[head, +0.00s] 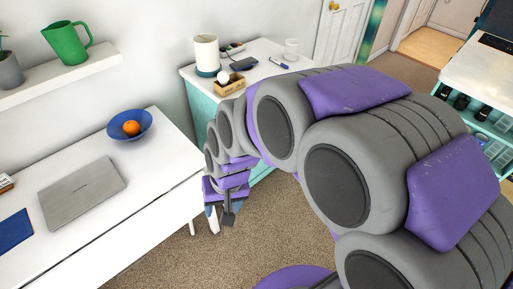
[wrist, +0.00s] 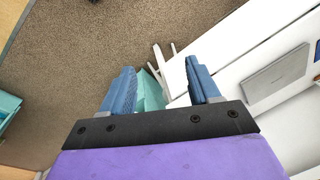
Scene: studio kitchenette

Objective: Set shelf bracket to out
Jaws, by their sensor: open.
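No shelf bracket can be made out in either view. A white wall shelf (head: 98,62) is at the upper left of the head view, and no bracket shows under it. My gripper (head: 228,215) hangs at the end of my arm, near the right end of the white desk and in front of the teal cabinet. In the wrist view, the two blue fingers of my gripper (wrist: 163,80) are spread apart with nothing held between them. Part of the teal cabinet (wrist: 151,93) shows beyond the gap.
The white desk (head: 150,170) bears a laptop (head: 82,190) and a blue bowl (head: 115,133) with an orange. A green pitcher (head: 68,44) stands on the shelf. The teal cabinet's white top (head: 266,70) holds several small items. Carpet (head: 165,255) is open beside the desk.

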